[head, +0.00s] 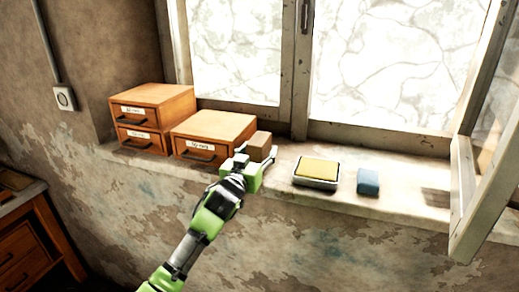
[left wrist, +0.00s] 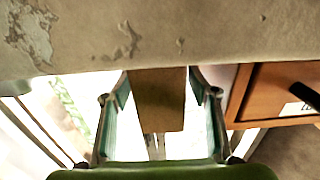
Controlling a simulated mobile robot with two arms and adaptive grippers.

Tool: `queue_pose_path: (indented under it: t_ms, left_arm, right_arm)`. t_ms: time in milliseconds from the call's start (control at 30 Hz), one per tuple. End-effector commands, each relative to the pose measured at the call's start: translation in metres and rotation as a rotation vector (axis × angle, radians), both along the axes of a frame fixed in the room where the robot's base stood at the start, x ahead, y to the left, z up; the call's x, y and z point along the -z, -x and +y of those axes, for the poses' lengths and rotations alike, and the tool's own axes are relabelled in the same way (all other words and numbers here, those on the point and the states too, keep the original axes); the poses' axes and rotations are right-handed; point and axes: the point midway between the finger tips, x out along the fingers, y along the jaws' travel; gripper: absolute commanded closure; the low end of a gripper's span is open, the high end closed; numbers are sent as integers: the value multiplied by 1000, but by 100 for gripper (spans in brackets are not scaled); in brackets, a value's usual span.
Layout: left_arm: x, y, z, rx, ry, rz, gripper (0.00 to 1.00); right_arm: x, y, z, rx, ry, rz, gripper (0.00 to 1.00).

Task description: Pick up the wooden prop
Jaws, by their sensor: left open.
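The wooden prop (head: 259,146) is a small brown block on the window sill, beside the right side of the low drawer box. My left gripper (head: 257,153) is at the prop, with its fingers open. In the left wrist view the prop (left wrist: 160,98) is between the two spread fingers of the gripper (left wrist: 158,82). Whether either finger touches the prop is not clear. The lower front of the prop is partly hidden by my gripper in the head view. My right gripper is not in view.
The drawer box (head: 213,127) stands close to the left, with a stacked drawer unit (head: 165,97) beyond it. To the right lie a yellow sponge in a metal tray (head: 316,184) and a blue block (head: 368,182). An open window sash (head: 487,205) juts out at far right.

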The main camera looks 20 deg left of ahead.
Motion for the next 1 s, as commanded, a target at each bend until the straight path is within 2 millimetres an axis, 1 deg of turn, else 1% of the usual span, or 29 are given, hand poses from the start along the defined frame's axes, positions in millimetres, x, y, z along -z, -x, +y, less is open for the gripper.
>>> queue_pose_path:
  t_ms: [133,367,400,433,467,500,567,600,867,1000]
  left_arm:
    - [0,-8,-1,1,1,0,46]
    - [1,-8,-1,1,0,0,46]
    - [1,-8,-1,1,0,0,51]
    - [1,-8,-1,1,0,0,59]
    - [1,-8,-1,1,0,0,67]
    - [1,-8,-1,1,0,0,77]
    - [1,-8,-1,1,0,0,93]
    - [1,-8,-1,1,0,0,95]
    - [-1,-8,-1,1,0,-3,95]
    - [-7,-8,0,1,-1,-5,95]
  right_arm:
    - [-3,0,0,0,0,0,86]
    - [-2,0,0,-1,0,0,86]
    - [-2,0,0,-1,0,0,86]
    - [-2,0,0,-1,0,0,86]
    - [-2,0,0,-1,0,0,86]
    - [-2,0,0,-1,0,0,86]
    - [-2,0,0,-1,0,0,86]
    - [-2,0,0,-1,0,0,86]
    - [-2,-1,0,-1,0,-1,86]
    - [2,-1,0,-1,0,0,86]
